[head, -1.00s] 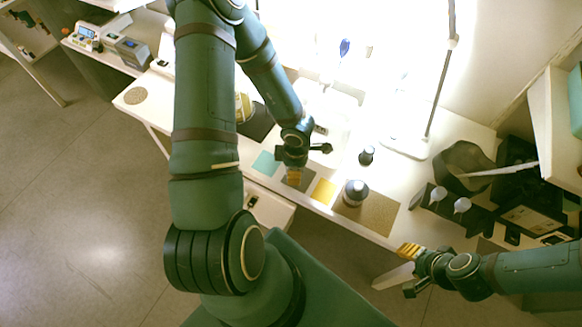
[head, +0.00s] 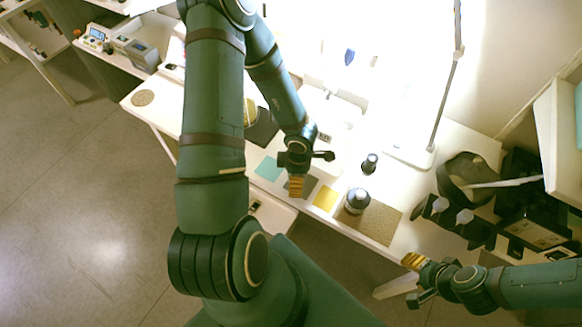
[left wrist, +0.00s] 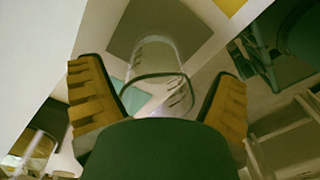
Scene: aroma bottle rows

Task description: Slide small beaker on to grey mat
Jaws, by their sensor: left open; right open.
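The small beaker (left wrist: 160,62) is clear glass and shows in the left wrist view between the two yellow-padded fingers of my left gripper (left wrist: 158,105). Its far end overlaps the grey mat (left wrist: 135,25) in that view; I cannot tell how much of its base is on it. The fingers stand apart, with gaps beside the glass. In the head view my left gripper (head: 296,187) is low over the grey mat (head: 310,184) and hides the beaker. My right gripper (head: 412,262) is open and empty, off the table's front edge at the right.
A teal mat (head: 268,168) lies left of the grey one and a yellow mat (head: 325,198) right of it. A dark bottle (head: 357,200) stands on a brown mat (head: 378,222). A smaller dark bottle (head: 369,163) stands behind. A lamp base (head: 408,156) is further right.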

